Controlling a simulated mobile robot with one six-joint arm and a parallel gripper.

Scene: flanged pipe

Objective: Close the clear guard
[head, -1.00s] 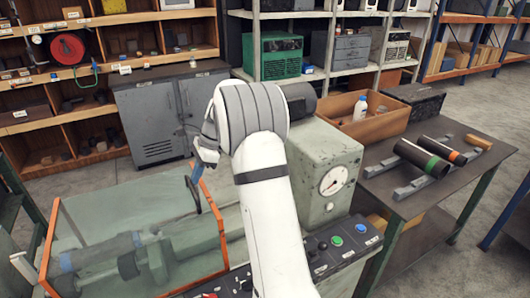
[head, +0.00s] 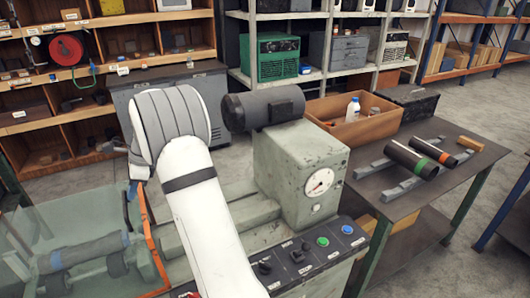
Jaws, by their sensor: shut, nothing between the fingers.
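The clear guard (head: 85,215) stands at the lower left of the head view. Its orange right-hand frame edge shows, and its left part runs out of the picture. Through the clear panel I see a pipe with blue bands (head: 85,250) on the machine bed. My gripper (head: 128,200) points down at the guard's upper right, beside its orange edge, and is shut with nothing held. My white arm partly covers it, and I cannot tell whether it touches the guard.
The green-grey machine housing (head: 290,165) with a gauge, a motor and a button panel (head: 305,255) stands right of my arm. A side table (head: 425,195) holds pipes on rests and a wooden box (head: 355,122). Shelves and a grey cabinet stand behind.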

